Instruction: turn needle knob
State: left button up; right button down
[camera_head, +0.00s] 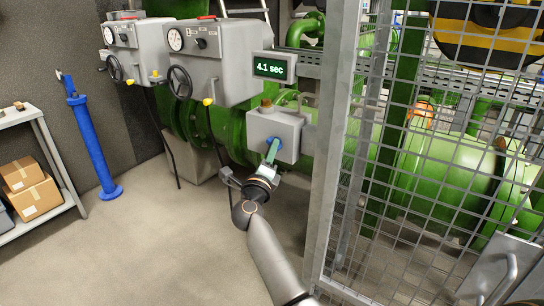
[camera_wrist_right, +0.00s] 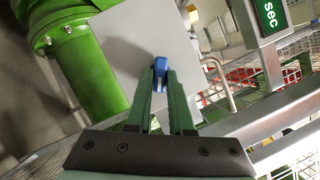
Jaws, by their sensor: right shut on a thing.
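The needle knob (camera_wrist_right: 160,70) is small and blue, on the front of a grey box (camera_head: 262,127). In the head view the knob (camera_head: 276,141) shows just above my fingertips. My right gripper (camera_head: 271,153) has green fingers and reaches up to the box from below. In the right wrist view my right gripper (camera_wrist_right: 160,80) is shut on the knob, with a fingertip on each side of it. The box's face (camera_wrist_right: 135,40) is plain grey. A display (camera_head: 271,68) above the box reads 4.1 sec. My left gripper is not in view.
A metal mesh cage (camera_head: 440,150) with a grey post (camera_head: 332,140) stands close to the right of my arm. Two grey units with black handwheels (camera_head: 179,82) are at the upper left. A shelf with cardboard boxes (camera_head: 33,198) is at the far left. The floor (camera_head: 140,250) is clear.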

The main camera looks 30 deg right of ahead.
jog(key=shift+f, duration=0.1)
dwell(0.3)
jog(key=c, duration=0.8)
grip_release()
